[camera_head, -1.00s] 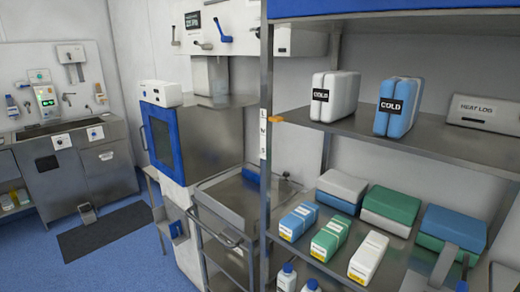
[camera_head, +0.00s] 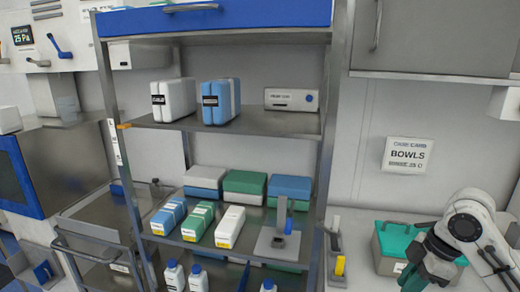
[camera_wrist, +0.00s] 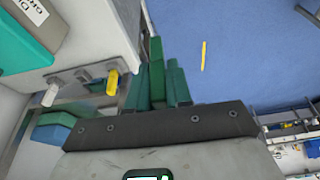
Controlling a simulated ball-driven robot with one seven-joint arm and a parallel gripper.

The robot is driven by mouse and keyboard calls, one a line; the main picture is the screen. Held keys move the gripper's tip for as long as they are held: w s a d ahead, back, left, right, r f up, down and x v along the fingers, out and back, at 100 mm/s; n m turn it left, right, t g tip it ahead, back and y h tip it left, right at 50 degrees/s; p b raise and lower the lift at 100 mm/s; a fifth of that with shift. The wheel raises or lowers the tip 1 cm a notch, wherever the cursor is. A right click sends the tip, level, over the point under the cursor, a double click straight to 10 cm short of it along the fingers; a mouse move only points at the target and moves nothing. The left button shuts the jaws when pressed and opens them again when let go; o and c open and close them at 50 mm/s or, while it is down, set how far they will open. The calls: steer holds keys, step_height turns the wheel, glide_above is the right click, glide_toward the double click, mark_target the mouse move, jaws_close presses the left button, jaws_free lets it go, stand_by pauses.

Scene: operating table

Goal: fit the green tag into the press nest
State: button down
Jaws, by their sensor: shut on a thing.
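My gripper (camera_head: 428,272) is at the lower right of the head view, beside a grey counter. In the wrist view my gripper (camera_wrist: 155,90) has teal fingers shut on a narrow upright green piece (camera_wrist: 156,62), which looks like the green tag. In the head view the tag cannot be made out. I cannot identify the press nest for certain. A grey stand with an upright post and a blue part (camera_head: 280,236) is on the middle shelf, apart from my gripper.
A steel rack (camera_head: 270,128) holds white, blue and green packs and bottles. A grey fixture with a yellow handle (camera_head: 339,265) stands right of the rack; the yellow handle also shows in the wrist view (camera_wrist: 112,82). A teal-topped box (camera_head: 392,240) sits near my gripper. Blue floor lies below.

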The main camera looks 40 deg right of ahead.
steer(key=w+a+f+m, duration=0.2)
steer(key=w+a+f, duration=0.2)
steer(key=a+f, duration=0.4)
steer(key=w+a+f+m+h, duration=0.1)
steer(key=w+a+f+m, duration=0.2)
steer(key=a, duration=1.1)
steer(key=w+a+f+m+h, duration=0.1)
steer(key=w+a+f+m, duration=0.1)
steer(key=w+a+f, duration=0.4)
steer(key=shift+w+a+f+m+t, duration=0.3)
steer(key=shift+a+f, duration=2.25)
steer(key=shift+f, duration=0.9)
steer(key=shift+r, duration=0.1)
